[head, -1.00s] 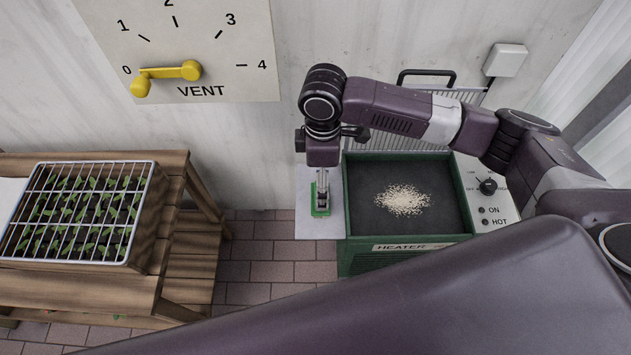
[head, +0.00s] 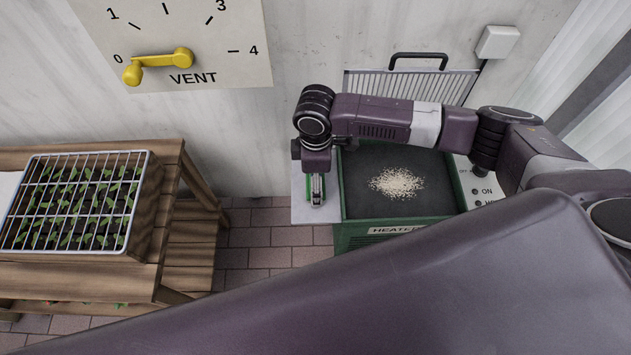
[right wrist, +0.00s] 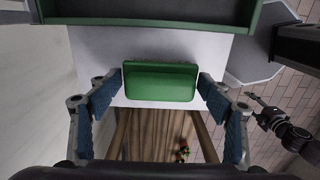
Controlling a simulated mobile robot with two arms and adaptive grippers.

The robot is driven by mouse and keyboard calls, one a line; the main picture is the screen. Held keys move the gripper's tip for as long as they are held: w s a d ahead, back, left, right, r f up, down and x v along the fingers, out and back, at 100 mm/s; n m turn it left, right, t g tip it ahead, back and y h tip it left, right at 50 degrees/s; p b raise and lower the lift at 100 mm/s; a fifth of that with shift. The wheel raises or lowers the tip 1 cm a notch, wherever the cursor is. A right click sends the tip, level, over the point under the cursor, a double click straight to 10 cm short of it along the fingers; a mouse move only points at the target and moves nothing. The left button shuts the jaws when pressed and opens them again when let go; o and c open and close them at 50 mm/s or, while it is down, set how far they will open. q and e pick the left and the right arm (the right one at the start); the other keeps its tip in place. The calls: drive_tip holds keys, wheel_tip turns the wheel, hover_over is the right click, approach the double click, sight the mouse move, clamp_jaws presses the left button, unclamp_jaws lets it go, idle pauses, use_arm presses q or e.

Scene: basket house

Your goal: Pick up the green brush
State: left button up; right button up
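The green brush (right wrist: 160,82) lies on the white side shelf (head: 303,208) left of the heater. In the right wrist view it sits between the two blue-padded fingers of my right gripper (right wrist: 158,92), with a narrow gap on each side. That gripper is open. In the head view my right gripper (head: 316,190) points down over the shelf and hides most of the brush. A dark arm end at the right edge of the right wrist view looks like my left gripper (right wrist: 268,116); it is too small to tell its finger state.
The green heater (head: 350,228) with a pile of pale grains (head: 397,183) stands right of the shelf. A wooden bench (head: 150,270) with a wire-covered seedling tray (head: 140,205) is at the left. A yellow vent handle (head: 157,62) is on the wall. Tiled floor lies between bench and heater.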

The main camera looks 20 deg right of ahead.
drive_tip(key=c, duration=0.7)
drive_tip(key=shift+r, duration=0.1)
wheel_tip(320, 180, up, 20)
